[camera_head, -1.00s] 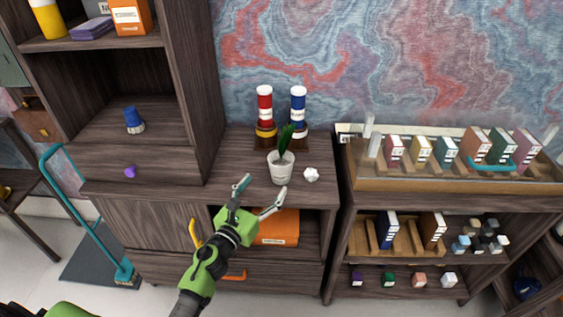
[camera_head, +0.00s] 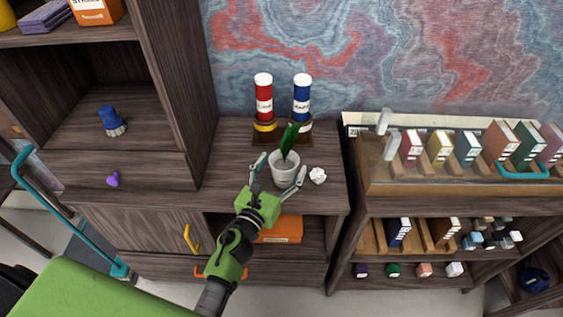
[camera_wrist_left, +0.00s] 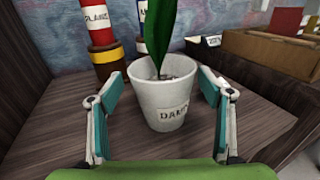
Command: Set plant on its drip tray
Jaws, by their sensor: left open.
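The plant is a white pot (camera_head: 284,171) with one tall green leaf (camera_head: 289,138), upright on the dark wooden cabinet top. In the left wrist view the pot (camera_wrist_left: 162,108) stands straight ahead with a label on its front. My left gripper (camera_head: 279,176) is open, with one finger on each side of the pot's near part. In the wrist view the gripper (camera_wrist_left: 158,108) shows gaps between both fingers and the pot. I cannot make out a drip tray in either view. My right gripper is not in view.
A red canister (camera_head: 263,98) and a blue canister (camera_head: 301,98) stand behind the plant. A crumpled white ball (camera_head: 317,176) lies just right of the pot. A tall shelf wall (camera_head: 178,95) rises at the left. A book rack (camera_head: 450,180) stands at the right.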

